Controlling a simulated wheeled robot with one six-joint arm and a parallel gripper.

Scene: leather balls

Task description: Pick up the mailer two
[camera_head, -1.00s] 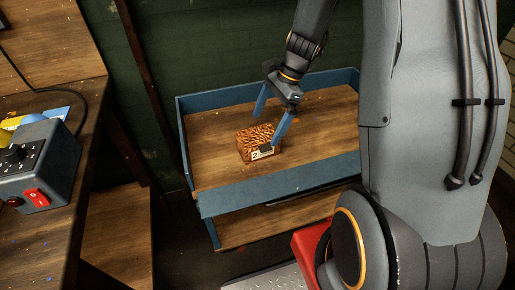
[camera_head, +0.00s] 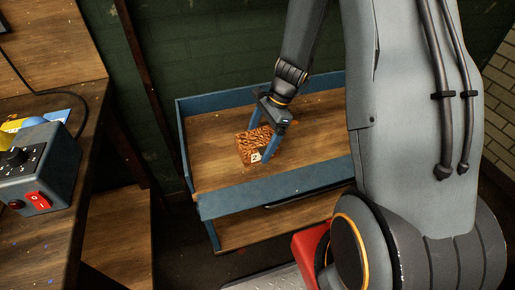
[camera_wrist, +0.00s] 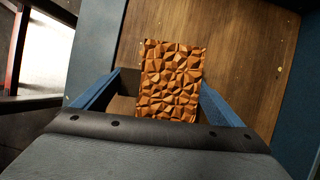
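The mailer two is a small box (camera_head: 245,147) with an orange-brown faceted surface and a pale label marked 2. It lies on the wooden top shelf of a blue-rimmed cart. My gripper (camera_head: 264,141) is lowered over the box, with one blue finger behind it and one in front at its right part. In the wrist view the box (camera_wrist: 172,80) lies between the two spread fingers (camera_wrist: 165,100). The right finger is very close to the box's side; a gap shows at the left finger. I cannot tell whether either finger touches it.
The blue cart's raised rim (camera_head: 270,192) surrounds the shelf, which is otherwise bare. A wooden bench stands at the left with a grey control box (camera_head: 35,165) with a red switch. A red thing (camera_head: 309,245) shows at the bottom, beside my body.

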